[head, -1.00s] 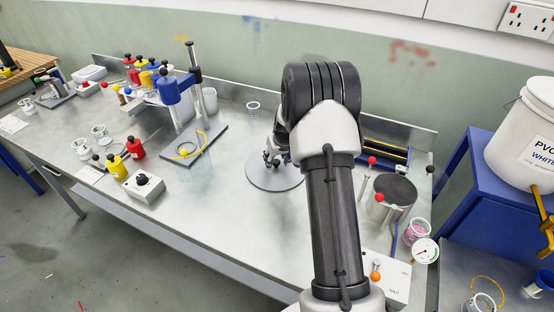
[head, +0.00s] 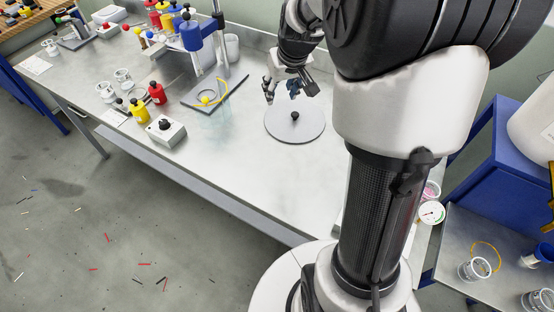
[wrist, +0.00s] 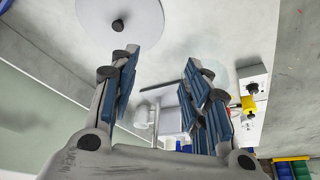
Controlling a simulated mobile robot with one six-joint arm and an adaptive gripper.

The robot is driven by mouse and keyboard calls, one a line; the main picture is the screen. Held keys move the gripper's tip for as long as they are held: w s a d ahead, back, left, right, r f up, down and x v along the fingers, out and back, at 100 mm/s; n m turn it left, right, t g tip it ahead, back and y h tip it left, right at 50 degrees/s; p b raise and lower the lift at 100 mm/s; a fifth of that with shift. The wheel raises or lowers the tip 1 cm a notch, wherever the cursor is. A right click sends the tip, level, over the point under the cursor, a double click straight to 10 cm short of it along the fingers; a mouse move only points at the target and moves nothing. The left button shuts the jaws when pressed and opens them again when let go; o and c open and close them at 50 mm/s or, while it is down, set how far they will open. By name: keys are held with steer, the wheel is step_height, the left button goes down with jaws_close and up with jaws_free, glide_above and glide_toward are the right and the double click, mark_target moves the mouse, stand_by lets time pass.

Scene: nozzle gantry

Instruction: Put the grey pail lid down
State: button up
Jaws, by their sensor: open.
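The grey pail lid (head: 281,128) is a flat round disc with a small black knob at its middle. It lies flat on the steel bench. It also shows at the top left of the wrist view (wrist: 98,18), apart from the fingers. My gripper (head: 287,91) is open and empty, above the bench just behind the lid's far edge in the head view. In the wrist view my gripper (wrist: 163,85) has its blue-padded fingers spread with nothing between them.
A stand with a blue block (head: 191,36) and grey base plate (head: 222,97) is left of the lid. Red (head: 157,94) and yellow (head: 139,111) bottles and a white knobbed box (head: 160,133) stand further left. Bare bench lies in front of the lid.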

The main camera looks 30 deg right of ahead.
steer(key=s+a+r+n, duration=0.1)
steer(key=s+a+r, duration=0.7)
steer(key=s+a, duration=0.6)
steer(key=s, duration=0.4)
steer(key=s+a+n, duration=0.1)
steer(key=s+a, duration=0.2)
steer(key=s, duration=0.5)
steer(key=shift+s+f+y, duration=0.15)
steer(key=shift+f+y, duration=0.15)
steer(key=shift+f, duration=0.1)
steer(key=shift+c, duration=1.2)
steer(key=shift+d, duration=0.15)
